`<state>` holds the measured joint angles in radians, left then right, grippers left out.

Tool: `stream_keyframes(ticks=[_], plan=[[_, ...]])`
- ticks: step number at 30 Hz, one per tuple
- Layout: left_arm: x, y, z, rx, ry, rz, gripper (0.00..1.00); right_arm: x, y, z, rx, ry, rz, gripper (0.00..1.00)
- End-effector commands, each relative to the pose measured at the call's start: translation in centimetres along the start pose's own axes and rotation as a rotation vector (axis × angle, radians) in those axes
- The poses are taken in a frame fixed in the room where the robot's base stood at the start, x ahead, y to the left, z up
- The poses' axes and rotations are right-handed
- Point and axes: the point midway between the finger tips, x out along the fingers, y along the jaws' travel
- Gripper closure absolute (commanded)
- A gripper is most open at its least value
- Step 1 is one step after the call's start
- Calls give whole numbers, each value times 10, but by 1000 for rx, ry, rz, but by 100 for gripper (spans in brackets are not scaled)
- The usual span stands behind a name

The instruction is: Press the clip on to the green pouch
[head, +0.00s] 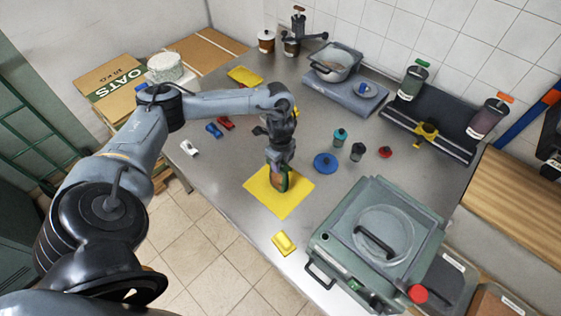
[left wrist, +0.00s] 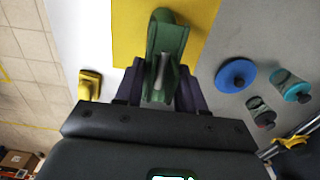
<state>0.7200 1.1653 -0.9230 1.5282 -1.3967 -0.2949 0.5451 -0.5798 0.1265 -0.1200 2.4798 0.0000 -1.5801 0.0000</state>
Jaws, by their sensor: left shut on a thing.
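The green pouch (head: 284,182) with a brownish face stands at the yellow mat (head: 263,203). My left gripper (head: 279,166) points down over the mat and is shut on the pouch. In the left wrist view the green pouch (left wrist: 167,40) sits between the two dark fingers of my left gripper (left wrist: 160,92). I cannot tell for sure which thing is the clip. Small white (head: 189,148), blue (head: 213,130) and red (head: 226,123) pieces that may be clips lie at the table's left. My right gripper is not in view.
A yellow piece (head: 284,243) lies near the front edge. A blue disc (head: 326,163), small jars (head: 339,137) and a red knob (head: 385,152) stand right of the mat. A large green-grey lidded box (head: 330,243) fills the front right.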

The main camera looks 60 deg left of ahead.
Motion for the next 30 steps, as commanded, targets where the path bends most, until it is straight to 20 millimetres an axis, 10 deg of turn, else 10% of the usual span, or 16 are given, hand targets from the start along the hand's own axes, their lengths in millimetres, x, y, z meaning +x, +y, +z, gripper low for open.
stream_keyframes(ticks=[30], plan=[[7, 0, 0, 1, 0, 0, 89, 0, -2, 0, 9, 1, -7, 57]])
